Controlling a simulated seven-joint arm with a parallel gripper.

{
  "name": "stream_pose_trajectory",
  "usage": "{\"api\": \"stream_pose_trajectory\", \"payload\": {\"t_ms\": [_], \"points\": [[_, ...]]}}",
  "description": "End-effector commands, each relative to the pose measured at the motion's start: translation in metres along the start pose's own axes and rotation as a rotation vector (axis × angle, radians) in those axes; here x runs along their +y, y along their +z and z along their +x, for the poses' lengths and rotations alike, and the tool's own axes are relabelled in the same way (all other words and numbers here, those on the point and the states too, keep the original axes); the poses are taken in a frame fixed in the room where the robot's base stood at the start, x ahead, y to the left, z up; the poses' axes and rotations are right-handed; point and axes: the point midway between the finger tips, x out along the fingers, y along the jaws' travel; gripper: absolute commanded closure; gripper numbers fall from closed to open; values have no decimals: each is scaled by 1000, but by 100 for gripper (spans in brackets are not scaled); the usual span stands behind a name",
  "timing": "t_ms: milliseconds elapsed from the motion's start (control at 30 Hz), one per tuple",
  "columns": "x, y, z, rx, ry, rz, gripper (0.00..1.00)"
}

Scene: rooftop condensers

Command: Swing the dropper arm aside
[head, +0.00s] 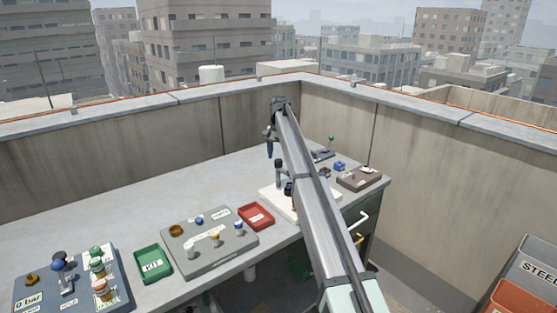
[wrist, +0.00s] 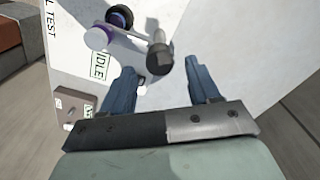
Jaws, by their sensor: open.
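A white board (head: 272,196) lies on the bench, partly hidden behind my arm; its "L TEST" lettering shows in the wrist view (wrist: 68,65). A dark grey post (wrist: 158,58) stands on it, and a thin grey bar (wrist: 133,37) runs from near the post toward a round black part (wrist: 119,17). This looks like the dropper arm. A purple-and-white round part (wrist: 98,37) sits beside the bar. The dark post also shows in the head view (head: 279,170). My gripper (wrist: 159,68) is open, its blue fingers either side of the post; contact is unclear.
An "IDLE" label (wrist: 100,65) is on the board. A brown box (head: 359,178) lies to the right. A red tray (head: 256,216), a grey valve panel (head: 205,255) and a green tray (head: 153,264) lie to the left. The back left bench is clear before the parapet (head: 150,150).

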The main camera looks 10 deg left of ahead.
Motion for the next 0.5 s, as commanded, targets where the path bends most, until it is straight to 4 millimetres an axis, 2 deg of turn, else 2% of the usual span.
{"api": "stream_pose_trajectory", "payload": {"t_ms": [200, 500], "points": [[0, 0, 21, -1, 0, 0, 39], [0, 0, 25, 0, 0, 0, 39]]}}
